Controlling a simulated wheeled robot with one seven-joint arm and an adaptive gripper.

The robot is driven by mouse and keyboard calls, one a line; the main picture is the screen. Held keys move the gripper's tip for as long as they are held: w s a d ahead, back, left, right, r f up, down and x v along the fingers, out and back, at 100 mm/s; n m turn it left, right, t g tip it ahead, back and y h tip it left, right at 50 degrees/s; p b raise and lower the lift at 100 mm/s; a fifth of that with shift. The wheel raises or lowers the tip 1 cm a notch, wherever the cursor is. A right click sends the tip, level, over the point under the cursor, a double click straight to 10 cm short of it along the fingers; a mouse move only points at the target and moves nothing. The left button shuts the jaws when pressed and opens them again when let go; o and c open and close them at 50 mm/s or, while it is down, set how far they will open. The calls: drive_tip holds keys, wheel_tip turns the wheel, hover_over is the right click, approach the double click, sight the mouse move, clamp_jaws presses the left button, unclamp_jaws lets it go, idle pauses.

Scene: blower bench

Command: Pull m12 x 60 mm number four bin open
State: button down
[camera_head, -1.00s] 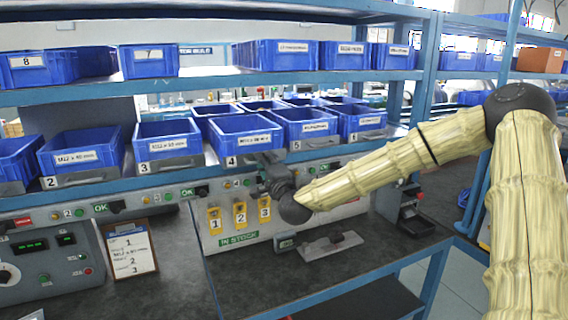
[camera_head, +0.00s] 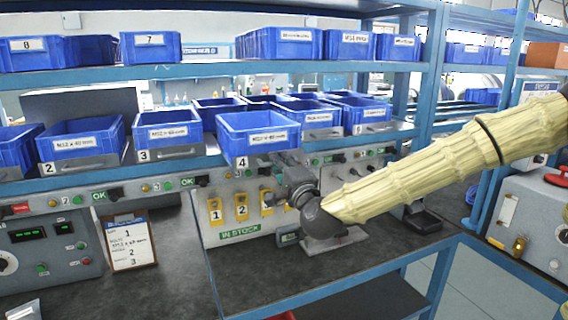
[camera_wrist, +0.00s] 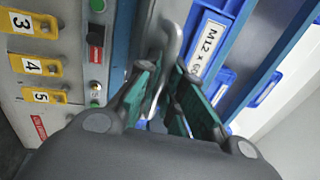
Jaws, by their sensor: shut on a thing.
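The number four bin (camera_head: 230,146) is a blue open-top bin on the shelf, and its front now juts out past the neighbouring bins. In the wrist view, its white label (camera_wrist: 206,46) reads "M12 x 6…", with the rest cut off. My gripper (camera_head: 284,166) is at the bin's lower front, partly hidden behind my own wrist. In the wrist view, my gripper's green-padded fingers (camera_wrist: 164,84) are closed around a grey metal handle (camera_wrist: 172,44) beside the bin front. The inside of the bin that I see looks empty.
Bin 3 (camera_head: 166,130) and bin 2 (camera_head: 80,138) stand to the left; bin 6 (camera_head: 366,110) is to the right. Below are yellow number tags (camera_head: 242,206) and a panel of buttons. A clipboard (camera_head: 128,242) leans on the dark bench. The space in front of the bin is clear.

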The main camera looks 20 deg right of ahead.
drive_tip(key=c, duration=1.5)
unclamp_jaws()
drive_tip(key=v, duration=1.2)
drive_tip(key=s+a+f+n+g+p, duration=0.1)
drive_tip(key=s+a+f+n+g, duration=0.15)
drive_tip(key=f, duration=0.85)
drive_tip(key=s+a+f+n+g+y, duration=0.1)
drive_tip(key=s+a+f+n+g, duration=0.2)
drive_tip(key=f, duration=0.8)
drive_tip(key=s+a+f+n+g+p, duration=0.1)
drive_tip(key=s+f+n+g, duration=0.2)
drive_tip(key=f, duration=0.8)
drive_tip(key=s+d+f+n+g+h, duration=0.1)
drive_tip(key=s+f+g, duration=0.3)
drive_tip(key=s+f, duration=0.4)
drive_tip(key=s+d+f+n+g+h+p, duration=0.1)
drive_tip(key=s+d+f+n+g, duration=0.1)
drive_tip(key=s+f, duration=0.6)
drive_tip(key=s+d+f+n+g+p, duration=0.1)
drive_tip(key=s+f+n+g, duration=0.4)
drive_tip(key=s+f, duration=0.3)
drive_tip(key=shift+s+d+g+h, duration=0.2)
drive_tip(key=shift+s, duration=0.85)
drive_tip(key=shift+s+d+g+h, duration=0.15)
drive_tip(key=shift+s+d+h, duration=0.05)
drive_tip(key=shift+s, duration=0.9)
